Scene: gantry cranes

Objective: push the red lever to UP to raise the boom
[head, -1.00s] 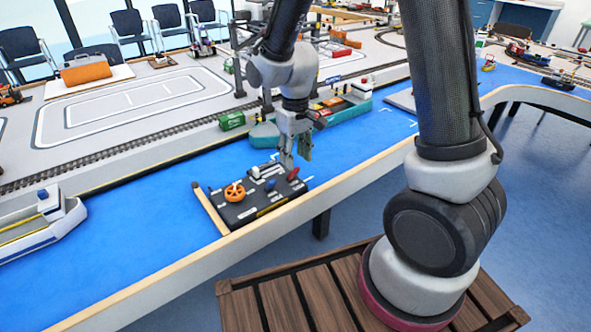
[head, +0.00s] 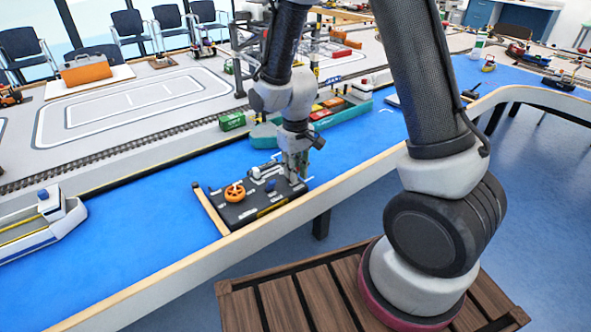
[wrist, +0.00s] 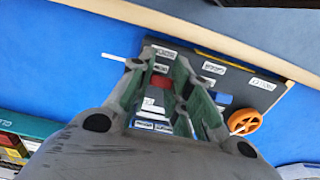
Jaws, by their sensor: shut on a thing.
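The dark control panel (head: 240,214) lies on the blue table top near its front edge. My gripper (head: 298,172) reaches down to the panel's right end in the head view. In the wrist view the red lever (wrist: 153,104) shows between the two green-lined fingers of my gripper (wrist: 160,74), which are shut on it. In the head view the gripper hides the lever. White labels (wrist: 165,52) sit beside the lever; their words are too small to read, so I cannot tell which position it stands at.
A teal ship (head: 345,118) with containers lies behind the arm. A white boat (head: 45,225) stands far left.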

